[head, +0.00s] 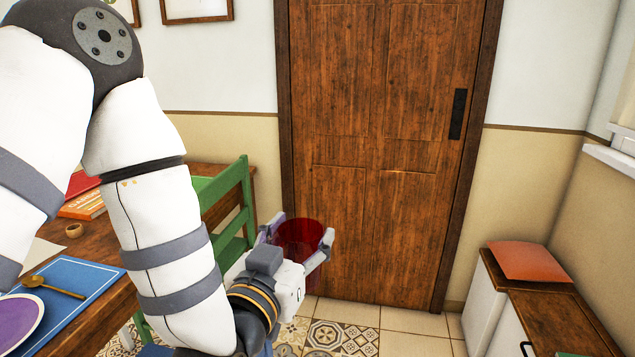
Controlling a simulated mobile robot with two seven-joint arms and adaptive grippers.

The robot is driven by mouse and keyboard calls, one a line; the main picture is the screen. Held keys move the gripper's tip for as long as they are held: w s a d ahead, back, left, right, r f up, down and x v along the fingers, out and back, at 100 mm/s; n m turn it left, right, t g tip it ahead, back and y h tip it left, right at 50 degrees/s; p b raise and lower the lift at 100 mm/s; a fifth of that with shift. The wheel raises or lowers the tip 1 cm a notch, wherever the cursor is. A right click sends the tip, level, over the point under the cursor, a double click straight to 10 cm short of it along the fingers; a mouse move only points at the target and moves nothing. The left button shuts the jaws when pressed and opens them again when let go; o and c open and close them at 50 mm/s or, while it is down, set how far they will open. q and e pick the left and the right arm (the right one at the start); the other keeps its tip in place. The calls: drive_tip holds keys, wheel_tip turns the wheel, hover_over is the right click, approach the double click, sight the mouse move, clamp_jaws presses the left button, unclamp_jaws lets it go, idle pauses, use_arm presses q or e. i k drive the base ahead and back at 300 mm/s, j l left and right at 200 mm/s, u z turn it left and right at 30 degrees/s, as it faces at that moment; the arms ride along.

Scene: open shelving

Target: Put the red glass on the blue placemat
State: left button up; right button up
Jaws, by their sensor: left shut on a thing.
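My left gripper (296,246) is shut on the red glass (299,236). The glass is see-through dark red and stands out in front of the wooden door, clear of the table. Part of the glass is hidden by the gripper fingers. The blue placemat (92,274) lies on the wooden table at the lower left, to the left of my left arm and partly cut off by the frame. A purple plate (15,322) and a wooden spoon (52,287) are on the placemat. My right gripper is not in view.
A green chair (232,200) stands at the table (110,234) behind my left arm. Books (82,206) and a small cup (74,230) are on the table. Tiled floor shows before the door (385,150).

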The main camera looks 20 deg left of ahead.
sight(78, 271)
drive_tip(key=i+u, duration=0.4)
drive_tip(key=i+l+u, duration=0.1)
drive_tip(key=u, duration=0.25)
drive_tip(key=i+l+u, duration=0.2)
drive_tip(key=i+u, duration=0.2)
drive_tip(key=i+l+u, duration=0.2)
drive_tip(key=u, duration=0.15)
drive_tip(key=i+l+u, duration=0.5)
drive_tip(key=l, duration=0.2)
drive_tip(key=i+l+u, duration=0.25)
drive_tip(key=l, duration=0.15)
drive_tip(key=k, duration=0.1)
